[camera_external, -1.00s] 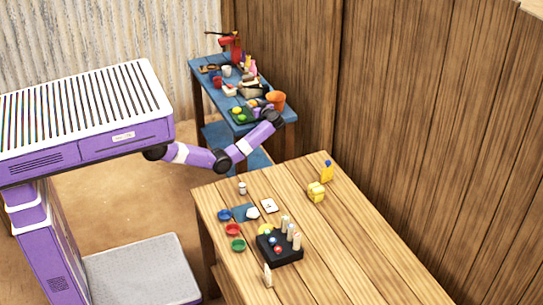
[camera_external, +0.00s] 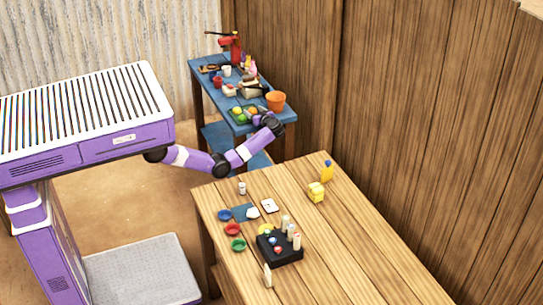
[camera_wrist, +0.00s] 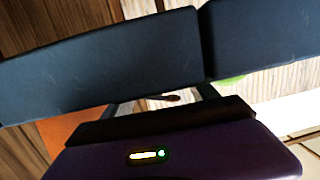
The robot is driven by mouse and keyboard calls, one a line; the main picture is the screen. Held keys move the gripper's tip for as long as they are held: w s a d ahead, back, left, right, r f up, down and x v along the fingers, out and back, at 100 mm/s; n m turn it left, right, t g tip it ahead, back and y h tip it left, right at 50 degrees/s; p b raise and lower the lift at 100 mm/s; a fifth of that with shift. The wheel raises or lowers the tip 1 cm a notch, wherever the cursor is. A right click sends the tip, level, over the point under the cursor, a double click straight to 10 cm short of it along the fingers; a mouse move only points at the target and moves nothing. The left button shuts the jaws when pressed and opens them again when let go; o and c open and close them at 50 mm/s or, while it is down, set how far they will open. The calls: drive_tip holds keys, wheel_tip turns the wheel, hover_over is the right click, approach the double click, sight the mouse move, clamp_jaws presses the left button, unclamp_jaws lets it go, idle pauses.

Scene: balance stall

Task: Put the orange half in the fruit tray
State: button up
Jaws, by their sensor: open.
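The dark fruit tray (camera_external: 235,121) sits on the blue table's near end, with green and yellow fruit in it. A small orange piece (camera_external: 252,111), seemingly the orange half, shows at the tray's right side; it is too small to tell exactly how it rests. My gripper (camera_external: 261,113) is open, just right of the tray and close to the orange piece. In the wrist view my two dark fingers (camera_wrist: 204,45) fill much of the picture. A bit of green (camera_wrist: 230,80) shows behind them. I see no orange half between them.
An orange pot (camera_external: 275,98) stands close behind my gripper. A red cup (camera_external: 217,82), a white cup and other clutter crowd the blue table (camera_external: 203,74) farther back. The wooden wall is to the right. A wooden table (camera_external: 350,240) with small items stands in front.

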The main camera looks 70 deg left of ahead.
drive_tip(key=shift+r, duration=0.15)
drive_tip(key=d+r+p, duration=0.1)
drive_tip(key=d, duration=1.1)
drive_tip(key=shift+w+r+p, duration=0.3)
drive_tip(key=shift+w+p, duration=0.05)
drive_tip(key=shift+w, duration=0.1)
